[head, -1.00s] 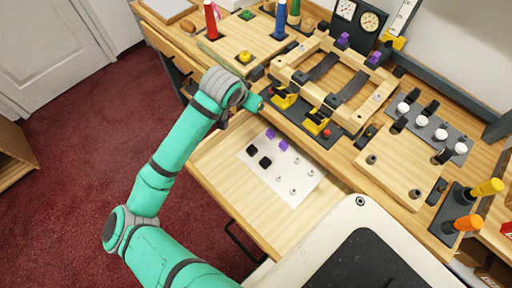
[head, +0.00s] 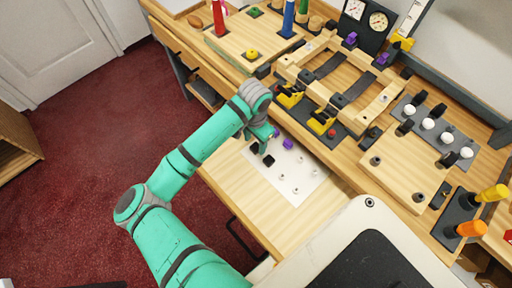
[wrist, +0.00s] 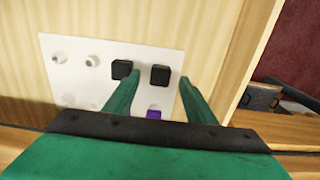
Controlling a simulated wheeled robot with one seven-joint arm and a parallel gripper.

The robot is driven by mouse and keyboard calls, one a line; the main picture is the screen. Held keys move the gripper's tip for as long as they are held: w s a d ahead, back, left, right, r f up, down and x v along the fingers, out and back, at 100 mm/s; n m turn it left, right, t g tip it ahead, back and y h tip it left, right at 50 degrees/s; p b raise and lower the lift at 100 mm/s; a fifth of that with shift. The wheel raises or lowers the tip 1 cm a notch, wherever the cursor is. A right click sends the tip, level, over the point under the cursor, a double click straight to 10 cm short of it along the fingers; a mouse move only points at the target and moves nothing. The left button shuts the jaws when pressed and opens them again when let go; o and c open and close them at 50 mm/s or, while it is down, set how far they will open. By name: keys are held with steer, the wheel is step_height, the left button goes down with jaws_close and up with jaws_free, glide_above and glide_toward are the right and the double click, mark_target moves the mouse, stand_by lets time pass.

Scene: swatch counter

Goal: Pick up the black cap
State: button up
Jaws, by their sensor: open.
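Two black caps sit side by side on a white sheet (head: 308,184) in the open drawer. The first black cap (head: 254,148) is farther back in the head view, the second black cap (head: 268,161) nearer. In the wrist view one black cap (wrist: 159,74) appears between my gripper's fingertips (wrist: 160,78); the other black cap (wrist: 121,68) is just left of the left fingertip. My gripper (head: 262,144) is open, empty and above the caps. I cannot tell the exact height left.
Purple caps (head: 287,144) lie beside the black ones; one shows in the wrist view (wrist: 154,114). Several small pale pegs (head: 296,190) stand on the sheet. The counter with yellow-handled clamps (head: 321,122) overhangs the drawer's back. Bare drawer floor (head: 240,190) is clear.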

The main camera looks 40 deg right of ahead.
mark_target(255, 147)
steer(key=shift+f, duration=2.25)
steer(key=c, duration=1.1)
steer(key=shift+r, duration=0.15)
steer(key=shift+d+r, duration=0.1)
steer(key=shift+r, duration=0.5)
steer(key=s+a+r, duration=0.2)
steer(key=s+r, duration=0.1)
steer(key=r, duration=0.1)
steer(key=s+a+r, duration=0.3)
steer(key=s, duration=0.1)
steer(key=s+a+r, duration=0.3)
steer(key=s+r, duration=0.1)
steer(key=shift+s+a+r, duration=0.1)
steer(key=shift+s+r, duration=0.05)
steer(key=shift+r, duration=0.15)
